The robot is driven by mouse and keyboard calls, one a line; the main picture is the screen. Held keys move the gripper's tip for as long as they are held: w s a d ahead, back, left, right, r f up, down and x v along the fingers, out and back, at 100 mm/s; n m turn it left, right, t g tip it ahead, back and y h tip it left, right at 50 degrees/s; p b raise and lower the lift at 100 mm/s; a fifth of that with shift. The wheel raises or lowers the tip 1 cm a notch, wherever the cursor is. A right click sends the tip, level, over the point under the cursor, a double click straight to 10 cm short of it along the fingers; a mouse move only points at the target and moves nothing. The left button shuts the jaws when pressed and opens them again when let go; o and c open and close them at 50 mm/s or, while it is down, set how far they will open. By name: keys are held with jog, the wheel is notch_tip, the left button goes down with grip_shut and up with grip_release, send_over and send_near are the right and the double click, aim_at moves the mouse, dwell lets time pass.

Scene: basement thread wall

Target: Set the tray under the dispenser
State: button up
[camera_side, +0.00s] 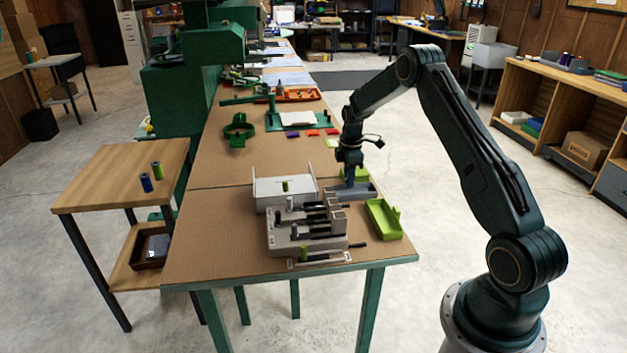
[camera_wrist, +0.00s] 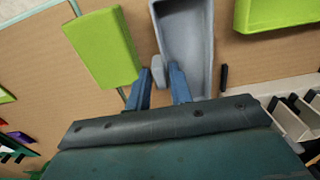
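A long grey-blue tray (camera_side: 357,193) lies on the cardboard-covered bench, just right of a pale rack with black rods (camera_side: 305,228). In the wrist view, the tray (camera_wrist: 187,35) has raised walls and looks empty. My gripper (camera_side: 349,181) is low over the tray's far part. In the wrist view, its blue fingers (camera_wrist: 160,80) are apart. A rounded grey tab (camera_wrist: 158,70) shows between the tips, with a gap visible; contact is unclear. I cannot tell for sure which device is the dispenser; a white box with a green peg (camera_side: 285,190) stands left of the tray.
A lime tray (camera_side: 383,218) lies right of the grey tray, near the bench's right edge. Another lime piece (camera_wrist: 103,45) is close to the fingers on the left. The rack also shows at the wrist view's right edge (camera_wrist: 296,122). Bare cardboard (camera_side: 215,230) lies left of the rack.

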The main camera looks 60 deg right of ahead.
grip_shut()
jog(key=shift+r, duration=2.45)
jog(key=shift+r, duration=0.15)
notch_tip(320, 180, up, 7)
jog(key=s+a+m, duration=1.2)
jog(key=m, duration=0.6)
jog(key=shift+s+d+f, duration=0.1)
jog(key=shift+f, duration=1.25)
jog(key=shift+s+d+f, duration=0.1)
jog(key=shift+f, duration=1.2)
